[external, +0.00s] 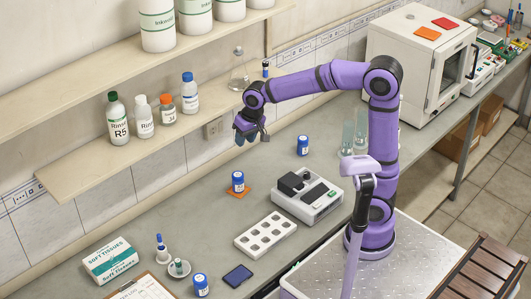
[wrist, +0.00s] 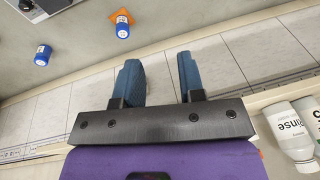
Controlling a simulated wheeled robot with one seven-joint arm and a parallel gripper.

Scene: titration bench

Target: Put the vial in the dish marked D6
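My gripper (external: 250,135) is raised in front of the wall, below the shelf. In the wrist view its two blue fingers (wrist: 158,82) stand apart with nothing between them. Small blue-capped containers stand on the bench: one (external: 238,182) on an orange square, one (external: 303,145) behind the grey instrument, one (external: 201,285) at the front. Two also show in the wrist view (wrist: 42,55), clear of the fingers. A slim blue-topped bottle (external: 161,246) stands beside a small round white dish (external: 183,273) with a small item in it. I cannot read a D6 mark or tell which container is the vial.
A grey instrument (external: 318,205), a white rack with holes (external: 265,236), a dark blue pad (external: 238,275) and a tissue box (external: 110,259) occupy the bench. The shelf (external: 75,178) holds several bottles. Bare bench lies left of the orange square.

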